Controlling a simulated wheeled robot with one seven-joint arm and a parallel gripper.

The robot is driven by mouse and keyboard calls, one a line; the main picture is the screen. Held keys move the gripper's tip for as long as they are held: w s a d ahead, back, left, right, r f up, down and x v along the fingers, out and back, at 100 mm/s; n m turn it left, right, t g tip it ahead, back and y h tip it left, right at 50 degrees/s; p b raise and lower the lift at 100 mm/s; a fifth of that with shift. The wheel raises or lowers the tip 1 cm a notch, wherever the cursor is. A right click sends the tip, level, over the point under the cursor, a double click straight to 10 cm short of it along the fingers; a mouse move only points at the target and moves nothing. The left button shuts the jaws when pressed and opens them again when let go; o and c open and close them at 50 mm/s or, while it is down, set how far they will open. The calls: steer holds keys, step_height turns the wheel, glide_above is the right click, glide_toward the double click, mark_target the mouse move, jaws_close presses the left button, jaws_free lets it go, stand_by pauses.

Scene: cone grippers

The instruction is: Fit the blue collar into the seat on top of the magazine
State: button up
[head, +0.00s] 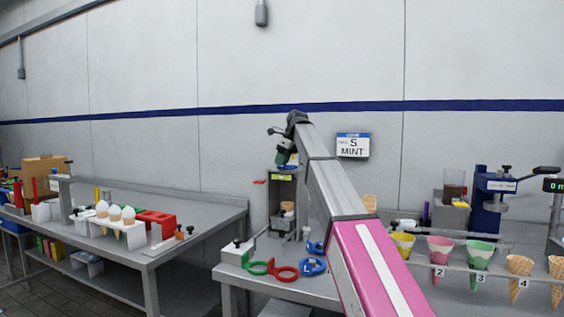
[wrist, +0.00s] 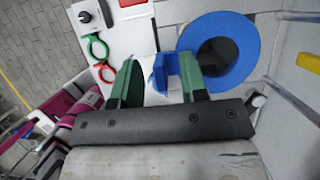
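My gripper (head: 284,158) is high over the magazine (head: 283,190), a tall dark grey stand with a yellowish-green top at the back of the near bench. In the wrist view, my gripper's green fingers (wrist: 160,75) are on either side of the block-shaped handle of the blue collar (wrist: 246,66) and appear shut on it. The collar's ring extends right of the fingers, with dark grey showing through its hole. In the head view, only a small blue patch of the collar (head: 289,167) shows below my fingers. The seat is hidden, and I cannot tell whether the collar touches it.
A green ring (head: 258,267), a red ring (head: 286,273) and a blue ring-shaped piece (head: 313,267) lie at the near bench's front left. A cone rack (head: 450,264) stands right of my arm. A second bench (head: 190,245) with an egg-like row stands left.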

steer(key=v, duration=1)
steer(key=shift+d+r, duration=0.15)
steer(key=shift+r, duration=0.2)
